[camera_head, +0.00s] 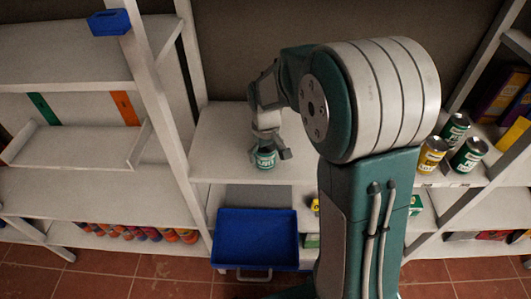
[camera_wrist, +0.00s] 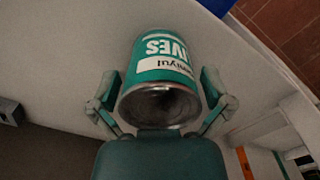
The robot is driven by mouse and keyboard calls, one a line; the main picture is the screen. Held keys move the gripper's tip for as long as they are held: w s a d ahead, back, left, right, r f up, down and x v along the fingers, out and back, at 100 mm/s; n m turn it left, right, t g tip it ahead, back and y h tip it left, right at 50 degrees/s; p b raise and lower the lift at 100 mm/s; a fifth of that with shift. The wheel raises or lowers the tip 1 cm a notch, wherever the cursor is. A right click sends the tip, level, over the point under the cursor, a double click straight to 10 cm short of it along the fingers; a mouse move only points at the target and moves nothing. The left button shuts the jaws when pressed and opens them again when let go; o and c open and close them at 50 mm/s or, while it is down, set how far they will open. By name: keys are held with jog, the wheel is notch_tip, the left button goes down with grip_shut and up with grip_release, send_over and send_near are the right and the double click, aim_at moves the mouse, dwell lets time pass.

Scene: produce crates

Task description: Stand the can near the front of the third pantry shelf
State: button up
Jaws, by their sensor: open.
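The can (camera_head: 265,160) is green with a white label and stands upright near the front edge of a pale shelf (camera_head: 215,160). My gripper (camera_head: 268,150) is right at the can, with its fingers on either side. In the wrist view the can (camera_wrist: 165,60) lies between the two open fingers of my gripper (camera_wrist: 162,95), its metal end towards the camera. A narrow gap seems to show beside the can; contact is hard to tell. My arm hides part of the shelf to the right.
A blue crate (camera_head: 255,215) sits low in front, below the shelf. Several cans (camera_head: 432,155) stand on the shelf to the right, beyond my arm. A slanted pale upright (camera_head: 160,105) borders the bay on the left. The shelf around the can is clear.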

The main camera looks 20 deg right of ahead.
notch_tip(320, 180, up, 12)
jog(key=shift+f, duration=0.1)
jog(key=shift+s+r, duration=0.3)
jog(key=shift+r, duration=0.15)
jog(key=s+r+m+t, duration=0.3)
jog(key=s+t, duration=0.2)
jog(key=s, duration=1.5)
jog(key=shift+s+r+t, duration=0.2)
jog(key=shift+t, duration=0.1)
